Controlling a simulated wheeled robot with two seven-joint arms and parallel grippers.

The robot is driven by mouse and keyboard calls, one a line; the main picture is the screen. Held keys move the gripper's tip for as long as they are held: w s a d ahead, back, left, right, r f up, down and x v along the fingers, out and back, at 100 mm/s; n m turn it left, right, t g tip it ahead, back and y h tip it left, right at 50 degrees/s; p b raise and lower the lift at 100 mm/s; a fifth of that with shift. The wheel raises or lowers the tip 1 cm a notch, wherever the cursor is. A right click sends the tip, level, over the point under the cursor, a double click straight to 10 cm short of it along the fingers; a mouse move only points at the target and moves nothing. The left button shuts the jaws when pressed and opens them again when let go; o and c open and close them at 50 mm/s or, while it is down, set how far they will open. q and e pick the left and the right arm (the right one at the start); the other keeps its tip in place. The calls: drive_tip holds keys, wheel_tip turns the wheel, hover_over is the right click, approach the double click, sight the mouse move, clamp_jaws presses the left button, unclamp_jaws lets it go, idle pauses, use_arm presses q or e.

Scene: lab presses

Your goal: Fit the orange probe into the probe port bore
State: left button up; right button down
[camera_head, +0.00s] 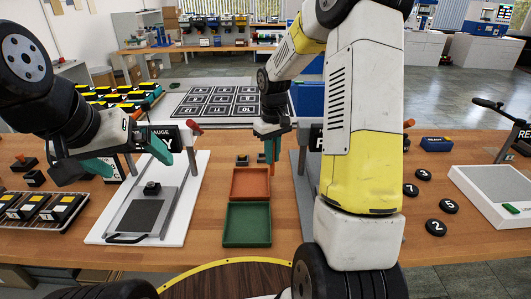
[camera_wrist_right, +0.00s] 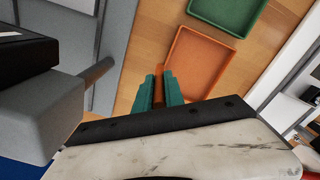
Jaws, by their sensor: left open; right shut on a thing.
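My right gripper (camera_head: 271,150) points down above the back of the wooden table, behind the orange tray. Its green fingers are shut on the orange probe (camera_wrist_right: 158,90), which shows between the fingertips in the right wrist view. In the head view the fingers mostly hide the probe. I cannot make out the probe port bore; small dark blocks (camera_head: 242,160) stand on the table just left of the right gripper.
The orange tray (camera_head: 250,183) and green tray (camera_head: 247,225) lie empty in the middle. A grey press (camera_head: 303,195) stands to their right, partly behind my right arm. Black numbered discs (camera_head: 436,228) and a white-based machine (camera_head: 495,190) are further right.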

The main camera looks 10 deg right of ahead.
drive_tip(key=shift+w+d+f, duration=0.2)
drive_tip(key=shift+d+f, duration=0.1)
drive_tip(key=shift+f, duration=0.3)
drive_tip(key=shift+w+d+f, duration=0.15)
drive_tip(key=shift+d+f, duration=0.15)
drive_tip(key=shift+f, duration=0.35)
drive_tip(key=shift+w+d+f, duration=0.2)
drive_tip(key=shift+d+f, duration=0.1)
drive_tip(key=shift+f, duration=0.3)
drive_tip(key=shift+f, duration=0.1)
drive_tip(key=c, duration=1.4)
unclamp_jaws()
drive_tip(key=shift+c, duration=0.2)
